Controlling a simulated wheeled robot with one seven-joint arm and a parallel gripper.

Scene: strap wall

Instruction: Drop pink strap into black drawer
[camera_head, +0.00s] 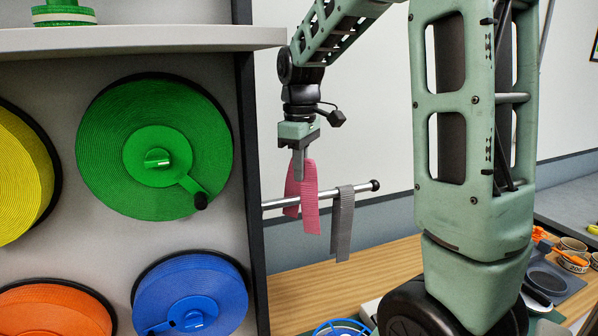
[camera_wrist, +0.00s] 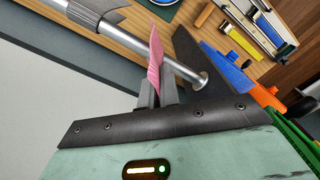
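The pink strap (camera_head: 310,205) is draped over a metal rod (camera_head: 330,197), with its top fold raised above the rod and its ends hanging down either side. My gripper (camera_head: 299,170) points down from above and its fingers pinch the strap's upper part. In the wrist view the pink strap (camera_wrist: 154,68) stands between the two close fingers (camera_wrist: 156,95) of my gripper. I cannot make out a black drawer in either view.
A grey strap (camera_head: 343,225) hangs on the same rod, nearer its knobbed end. Left is a panel with green (camera_head: 130,130), blue (camera_head: 190,300), yellow and orange strap reels under a shelf (camera_head: 140,40). A wooden bench (camera_head: 350,265) lies below, with tools at the right.

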